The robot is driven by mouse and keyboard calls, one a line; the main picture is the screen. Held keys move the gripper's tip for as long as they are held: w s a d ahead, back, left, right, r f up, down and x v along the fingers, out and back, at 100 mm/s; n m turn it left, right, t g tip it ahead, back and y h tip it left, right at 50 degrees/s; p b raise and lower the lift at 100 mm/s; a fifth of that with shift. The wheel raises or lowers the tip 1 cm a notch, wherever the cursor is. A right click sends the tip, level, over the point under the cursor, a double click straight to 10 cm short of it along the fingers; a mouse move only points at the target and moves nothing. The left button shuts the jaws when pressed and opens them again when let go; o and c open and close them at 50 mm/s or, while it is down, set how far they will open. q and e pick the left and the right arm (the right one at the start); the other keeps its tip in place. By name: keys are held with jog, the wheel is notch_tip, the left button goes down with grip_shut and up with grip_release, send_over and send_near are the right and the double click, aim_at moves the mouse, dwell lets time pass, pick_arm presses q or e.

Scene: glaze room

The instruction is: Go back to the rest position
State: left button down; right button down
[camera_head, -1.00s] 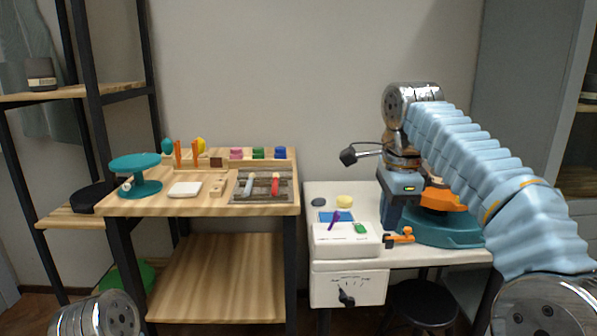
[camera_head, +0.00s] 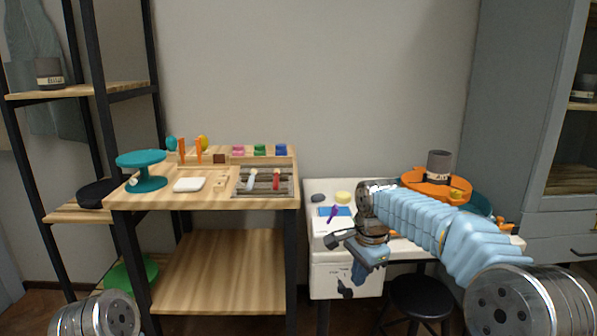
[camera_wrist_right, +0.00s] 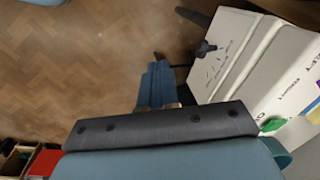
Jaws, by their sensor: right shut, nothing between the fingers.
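My right gripper (camera_head: 364,276) hangs pointing down in front of the white table, by the drawer-like front with the dial. Its blue fingers are together and nothing is between them. In the right wrist view the closed fingers (camera_wrist_right: 155,88) are over the wooden floor, just left of the white table front. My right arm comes in from the lower right, low across the white table. My left gripper is out of view; only a metal part of my left arm shows at the lower left.
The white table (camera_head: 400,248) carries a purple tool (camera_head: 333,214), a yellow sponge (camera_head: 343,197) and an orange holder (camera_head: 416,185) with a grey cup (camera_head: 438,164). A black stool (camera_head: 418,296) stands below. The wooden table (camera_head: 215,203) at left holds tools and a teal turntable (camera_head: 141,160).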

jog(key=s+a+f+n+g+y, duration=0.1)
jog(key=s+f+n, duration=0.25)
jog(key=f, duration=0.95)
jog(key=s+a+f+n+y, duration=0.15)
jog(key=s+f, duration=0.25)
jog(key=f, duration=1)
jog(key=s+f+n, duration=0.3)
jog(key=s+f, duration=0.3)
jog(key=s, duration=0.4)
jog(key=s+f+n+y, duration=0.1)
jog(key=s+f+n, duration=0.1)
jog(key=s+f, duration=0.4)
jog(key=s, duration=0.5)
jog(key=shift+a+f+n, duration=0.15)
jog(key=shift+a+n, duration=0.2)
jog(key=shift+n, duration=0.05)
